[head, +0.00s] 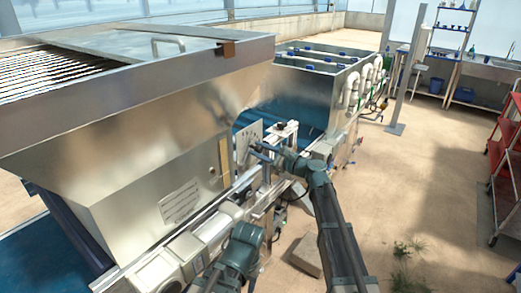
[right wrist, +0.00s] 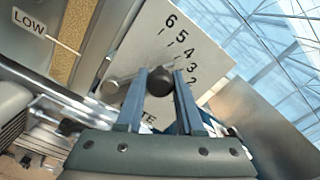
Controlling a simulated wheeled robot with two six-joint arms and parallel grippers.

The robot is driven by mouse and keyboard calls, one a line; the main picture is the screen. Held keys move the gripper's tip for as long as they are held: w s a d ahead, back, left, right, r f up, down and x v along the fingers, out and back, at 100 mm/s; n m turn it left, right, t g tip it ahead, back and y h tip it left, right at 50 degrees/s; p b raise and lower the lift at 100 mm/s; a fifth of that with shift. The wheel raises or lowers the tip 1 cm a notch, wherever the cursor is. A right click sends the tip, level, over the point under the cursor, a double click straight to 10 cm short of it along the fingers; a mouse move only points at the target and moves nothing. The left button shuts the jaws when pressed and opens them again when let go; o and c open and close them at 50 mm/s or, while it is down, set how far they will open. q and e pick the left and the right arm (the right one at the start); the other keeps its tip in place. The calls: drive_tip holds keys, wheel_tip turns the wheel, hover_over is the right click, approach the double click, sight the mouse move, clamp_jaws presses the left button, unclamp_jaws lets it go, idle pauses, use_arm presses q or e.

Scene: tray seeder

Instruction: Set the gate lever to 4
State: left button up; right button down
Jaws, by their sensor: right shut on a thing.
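The gate lever's dark round knob (right wrist: 160,82) shows between my right gripper's fingertips (right wrist: 159,76), which are shut on it. Behind it is a pale scale plate (right wrist: 150,45) with the numerals 6 down to 2 visible; lower numerals are hidden by a finger. A grey round hub (right wrist: 110,88) shows left of the knob. The knob lies near the low end of the visible numerals, but the exact setting cannot be read. In the head view, my right gripper (head: 258,150) reaches the scale plate (head: 246,142) on the machine's side. My left gripper is not in view.
A large metal hopper (head: 140,120) stands left of the plate. Rails and machine parts (head: 205,235) run below. The floor to the right is mostly clear, with a red rack (head: 503,150) beyond.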

drive_tip(key=shift+s+a, duration=0.1)
drive_tip(key=shift+s, duration=0.05)
idle(0.4)
drive_tip(key=c, duration=0.5)
unclamp_jaws()
drive_tip(key=shift+c, duration=0.2)
drive_tip(key=v, duration=1.3)
drive_tip(key=shift+s+d, duration=0.25)
drive_tip(key=shift+d, duration=0.1)
